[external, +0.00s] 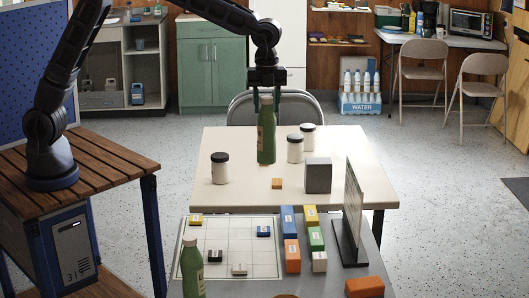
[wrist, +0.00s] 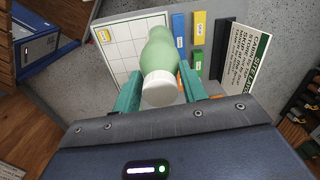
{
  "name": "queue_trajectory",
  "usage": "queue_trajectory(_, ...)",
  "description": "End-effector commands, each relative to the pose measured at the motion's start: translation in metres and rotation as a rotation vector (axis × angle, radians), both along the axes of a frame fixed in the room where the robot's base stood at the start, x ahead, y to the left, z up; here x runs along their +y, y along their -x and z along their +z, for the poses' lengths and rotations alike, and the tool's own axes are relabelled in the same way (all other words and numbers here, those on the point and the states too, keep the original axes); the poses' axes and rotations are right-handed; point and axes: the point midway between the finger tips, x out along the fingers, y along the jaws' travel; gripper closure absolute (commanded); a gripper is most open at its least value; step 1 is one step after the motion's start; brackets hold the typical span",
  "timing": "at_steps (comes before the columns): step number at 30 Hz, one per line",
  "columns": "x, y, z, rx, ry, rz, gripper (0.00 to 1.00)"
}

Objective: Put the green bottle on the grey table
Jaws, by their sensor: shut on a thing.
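My gripper (external: 266,97) is shut on the upper part of a green bottle (external: 266,135), which hangs upright. In the wrist view the bottle (wrist: 160,45) has its white cap towards the camera and the teal fingers on both sides. The grey table (external: 240,288) stands at the front in the external view. In the wrist view its grid sheet and blocks lie below and beyond the bottle. In the external view the bottle shows against the cream table (external: 235,140). Its exact height is hard to tell. A second green bottle (external: 192,270) stands at the grey table's front left.
The grey table holds a white grid sheet (external: 215,250) with small blocks, several coloured blocks (external: 291,255), an upright sign (external: 353,205) and an orange block (external: 365,287). White jars (external: 220,170) and a grey box (external: 318,176) stand on the cream table.

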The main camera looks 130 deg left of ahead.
Motion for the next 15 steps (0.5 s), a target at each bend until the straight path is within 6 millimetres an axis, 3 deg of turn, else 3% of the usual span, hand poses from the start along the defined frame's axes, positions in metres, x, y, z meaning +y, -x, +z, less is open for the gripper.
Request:
queue_trajectory(1,-0.017,-0.019,0.0,0.0,0.0,-0.011,0.91)
queue_trajectory(6,-0.069,-0.073,0.0,-0.001,-0.001,-0.026,0.91)
queue_trajectory(15,-0.174,-0.153,0.0,-0.001,0.0,-0.051,0.91)
